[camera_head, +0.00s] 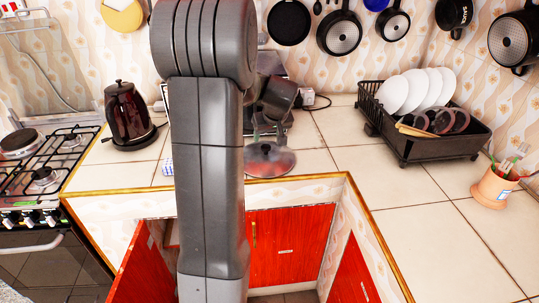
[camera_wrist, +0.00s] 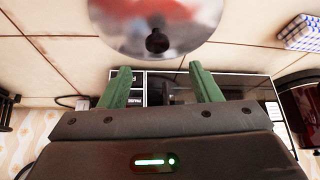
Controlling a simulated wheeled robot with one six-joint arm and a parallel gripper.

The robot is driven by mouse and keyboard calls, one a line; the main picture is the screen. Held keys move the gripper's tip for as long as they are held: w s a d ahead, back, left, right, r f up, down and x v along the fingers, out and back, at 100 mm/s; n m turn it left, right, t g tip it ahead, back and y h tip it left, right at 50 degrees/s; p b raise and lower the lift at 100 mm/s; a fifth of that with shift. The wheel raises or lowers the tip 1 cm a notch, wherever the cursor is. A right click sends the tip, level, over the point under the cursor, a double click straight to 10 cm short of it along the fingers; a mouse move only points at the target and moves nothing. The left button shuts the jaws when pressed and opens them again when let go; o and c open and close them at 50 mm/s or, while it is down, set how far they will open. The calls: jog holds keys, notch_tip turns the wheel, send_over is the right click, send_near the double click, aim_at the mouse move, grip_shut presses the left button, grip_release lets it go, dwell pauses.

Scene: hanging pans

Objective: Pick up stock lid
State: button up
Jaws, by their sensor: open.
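The stock lid (camera_head: 270,162) is a shiny round lid lying on the tiled counter near its front edge, just right of my arm in the head view. In the wrist view the lid (camera_wrist: 190,22) fills the top middle, cut off by the frame edge, with its dark round knob (camera_wrist: 157,42) facing me. My gripper (camera_head: 268,134) is above the lid. In the wrist view its two green fingers (camera_wrist: 159,68) are apart with nothing between them, and the knob appears just beyond the fingertips. Contact with the lid does not show.
A dark kettle (camera_head: 130,115) and gas stove (camera_head: 40,165) stand left. A black dish rack (camera_head: 425,145) with plates and a utensil pot (camera_head: 493,188) stand right. Pans (camera_head: 339,33) hang on the wall. A dark appliance (camera_wrist: 215,88) is behind the lid. Red cabinets (camera_head: 285,245) are below.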

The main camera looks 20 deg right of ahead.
aim_at(266, 146)
jog(key=x, duration=0.4)
jog(key=shift+s+f+p+x, duration=0.15)
jog(key=shift+p+x, duration=0.25)
jog(key=shift+x, duration=0.9)
jog(key=shift+s+f+p+x, duration=0.1)
jog(key=shift+s+p+x, duration=0.2)
jog(key=shift+x, duration=1)
jog(key=shift+w+d+r, duration=0.1)
jog(key=shift+d, duration=0.05)
jog(key=c, duration=1.2)
jog(key=shift+r, duration=0.1)
